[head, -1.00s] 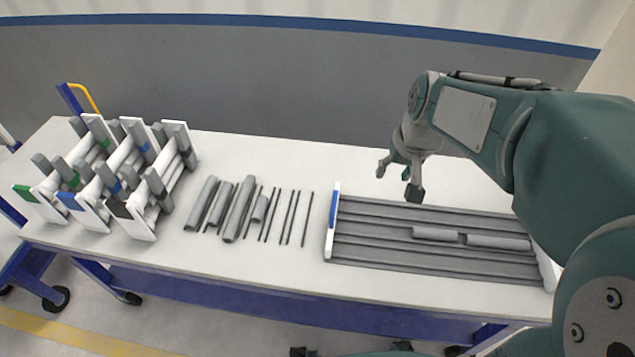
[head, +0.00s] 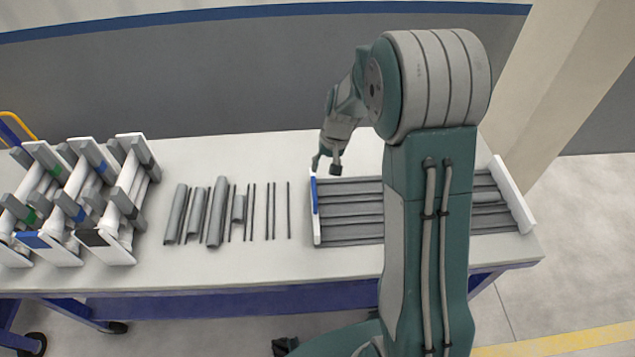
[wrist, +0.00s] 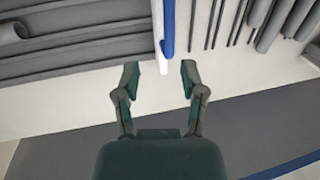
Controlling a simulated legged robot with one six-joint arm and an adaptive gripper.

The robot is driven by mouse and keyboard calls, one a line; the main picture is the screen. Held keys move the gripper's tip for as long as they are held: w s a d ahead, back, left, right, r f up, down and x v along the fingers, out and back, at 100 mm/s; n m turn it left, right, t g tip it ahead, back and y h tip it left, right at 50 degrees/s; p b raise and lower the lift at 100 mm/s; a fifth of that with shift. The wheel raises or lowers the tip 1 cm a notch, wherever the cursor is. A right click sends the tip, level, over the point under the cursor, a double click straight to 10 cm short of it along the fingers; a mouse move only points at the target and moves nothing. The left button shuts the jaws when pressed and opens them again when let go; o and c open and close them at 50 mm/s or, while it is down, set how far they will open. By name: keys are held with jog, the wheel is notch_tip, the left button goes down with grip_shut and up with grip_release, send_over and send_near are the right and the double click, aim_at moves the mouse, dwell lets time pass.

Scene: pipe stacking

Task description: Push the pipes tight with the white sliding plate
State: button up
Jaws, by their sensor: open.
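The white sliding plate (head: 317,230) with its blue strip stands upright at the left end of the grey grooved tray (head: 350,225). In the wrist view the plate's white edge (wrist: 158,25) and blue strip (wrist: 168,30) run down between my finger lines. My gripper (head: 326,167) is open and empty at the plate's back end. In the wrist view the fingertips (wrist: 160,72) sit on either side of the plate's end, without visible contact. My arm hides the tray's middle and most of its pipes. A grey pipe end (wrist: 12,32) shows in a groove in the wrist view.
Several loose grey pipes (head: 217,212) and thin dark rods (head: 268,212) lie on the white table (head: 250,265) left of the tray. White racks with grey pipes (head: 130,185) stand at the far left. A white end plate (head: 512,195) closes the tray's right end.

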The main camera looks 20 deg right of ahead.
aim_at(314, 186)
jog(key=a+f, duration=0.1)
jog(key=f, duration=0.1)
jog(key=a+f, duration=0.2)
jog(key=f, duration=0.1)
jog(key=shift+a+f, duration=0.1)
jog(key=shift+f, duration=0.25)
jog(key=shift+w+f, duration=0.1)
jog(key=shift+f, duration=0.15)
jog(key=shift+d+f, duration=0.2)
jog(key=shift+d, duration=0.35)
jog(key=c, duration=0.6)
jog(key=shift+a, duration=0.35)
grip_shut()
